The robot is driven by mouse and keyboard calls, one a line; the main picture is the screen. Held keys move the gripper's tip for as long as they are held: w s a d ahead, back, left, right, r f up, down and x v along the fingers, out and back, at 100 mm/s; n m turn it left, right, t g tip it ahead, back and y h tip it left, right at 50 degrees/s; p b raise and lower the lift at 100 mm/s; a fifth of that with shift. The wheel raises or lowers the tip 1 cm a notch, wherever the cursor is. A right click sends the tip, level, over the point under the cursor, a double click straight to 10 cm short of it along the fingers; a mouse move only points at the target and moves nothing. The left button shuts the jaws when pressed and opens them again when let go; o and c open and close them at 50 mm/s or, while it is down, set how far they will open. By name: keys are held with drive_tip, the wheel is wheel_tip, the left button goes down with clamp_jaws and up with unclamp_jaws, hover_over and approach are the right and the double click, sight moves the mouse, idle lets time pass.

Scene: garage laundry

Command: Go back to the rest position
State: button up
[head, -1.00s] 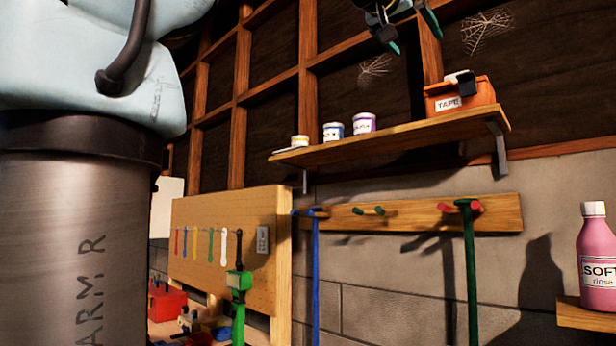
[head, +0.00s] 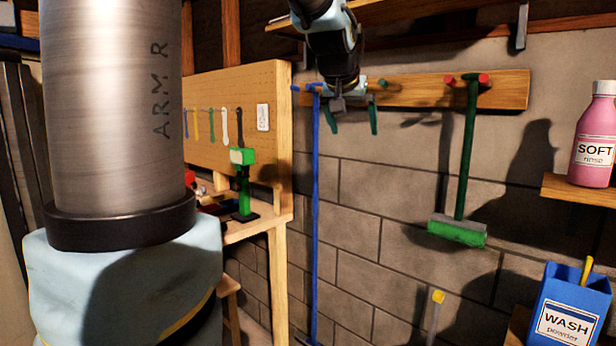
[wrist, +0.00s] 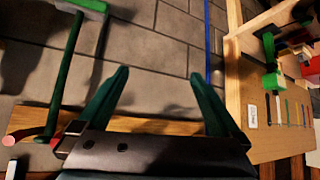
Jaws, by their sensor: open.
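My gripper (head: 352,128) hangs from the top of the head view, in front of the wooden peg rail on the block wall. Its two green fingers point down and stand apart, with nothing between them. In the wrist view my gripper (wrist: 160,95) also shows its fingers spread and empty, with the block wall behind them. No held object is in sight.
A green broom (head: 458,232) and a blue pole (head: 315,200) hang from the peg rail (head: 430,90). A workbench with a pegboard (head: 285,150) stands left. A pink softener bottle (head: 594,135) and a blue wash powder box (head: 570,305) stand right. A shelf (head: 420,10) is above.

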drive_tip(key=s+a+f+g+y, duration=0.1)
drive_tip(key=s+a+f, duration=0.3)
drive_tip(key=f, duration=0.4)
drive_tip(key=s+a+f+n+g+y, duration=0.1)
drive_tip(key=s+a+f+g, duration=0.1)
drive_tip(key=a+f, duration=0.3)
drive_tip(key=s+a+f+n+g+y, duration=0.1)
drive_tip(key=s+a+f, duration=0.3)
drive_tip(key=f, duration=0.7)
drive_tip(key=shift+s+a+f+g, duration=0.25)
drive_tip(key=shift+s+g, duration=0.15)
drive_tip(key=shift+s, duration=0.4)
drive_tip(key=shift+n+g, duration=0.5)
drive_tip(key=shift+g, duration=0.4)
drive_tip(key=s+a+f, duration=0.1)
drive_tip(key=s, duration=0.1)
drive_tip(key=s+a+f, duration=0.1)
drive_tip(key=s+f, duration=0.1)
drive_tip(key=s+a+f, duration=0.1)
drive_tip(key=s+f, duration=0.1)
drive_tip(key=s, duration=0.1)
drive_tip(key=shift+a+f, duration=0.1)
drive_tip(key=shift+f, duration=0.1)
drive_tip(key=shift+c, duration=0.2)
